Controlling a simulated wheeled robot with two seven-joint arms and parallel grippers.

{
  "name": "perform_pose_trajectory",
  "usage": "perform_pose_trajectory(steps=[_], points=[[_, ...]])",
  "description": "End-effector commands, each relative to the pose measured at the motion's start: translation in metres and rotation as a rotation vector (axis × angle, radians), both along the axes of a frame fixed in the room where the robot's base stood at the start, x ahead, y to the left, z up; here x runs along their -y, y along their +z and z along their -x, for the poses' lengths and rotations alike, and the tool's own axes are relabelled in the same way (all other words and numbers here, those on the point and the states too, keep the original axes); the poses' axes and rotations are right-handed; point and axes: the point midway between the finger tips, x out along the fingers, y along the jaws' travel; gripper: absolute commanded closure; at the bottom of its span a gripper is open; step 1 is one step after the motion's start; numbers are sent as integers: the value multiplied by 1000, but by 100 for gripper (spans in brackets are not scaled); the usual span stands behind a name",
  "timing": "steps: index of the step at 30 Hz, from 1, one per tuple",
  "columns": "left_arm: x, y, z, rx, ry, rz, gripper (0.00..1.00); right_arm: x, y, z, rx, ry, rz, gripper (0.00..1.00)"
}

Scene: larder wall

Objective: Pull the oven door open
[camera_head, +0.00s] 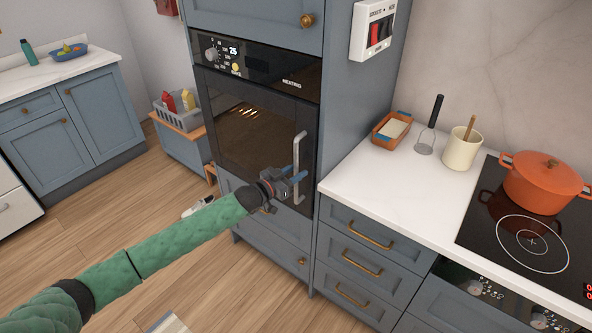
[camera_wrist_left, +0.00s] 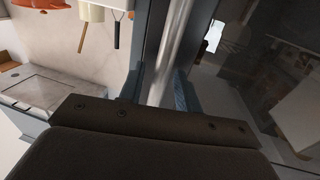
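The dark glass oven door (camera_head: 245,125) is shut in the tall blue cabinet in the head view. Its upright metal handle (camera_head: 299,152) is on the door's right side. My left gripper (camera_head: 295,174) is at the lower half of the handle, with its blue fingers apart. In the left wrist view the handle (camera_wrist_left: 174,40) runs down between the two fingers (camera_wrist_left: 164,92), one on each side. A small gap shows on the right side of the bar, so the gripper looks open around it. My right gripper is not in view.
A white worktop (camera_head: 400,185) with drawers adjoins the oven cabinet on the right. It carries a hob with an orange pot (camera_head: 541,185). A low bench with a grey crate (camera_head: 180,116) stands left of the oven. Wooden floor (camera_head: 235,262) is mostly clear in front.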

Motion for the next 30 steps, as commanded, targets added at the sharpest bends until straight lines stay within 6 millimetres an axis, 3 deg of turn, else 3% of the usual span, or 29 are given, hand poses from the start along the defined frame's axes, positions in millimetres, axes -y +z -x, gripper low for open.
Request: perform_pose_trajectory(steps=[10, 15, 30], points=[[3, 0, -2, 0, 0, 0, 66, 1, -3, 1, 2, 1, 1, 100], [2, 0, -2, 0, 0, 0, 100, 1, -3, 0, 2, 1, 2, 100], [-7, -2, 8, -1, -23, -3, 100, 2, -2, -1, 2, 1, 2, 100]])
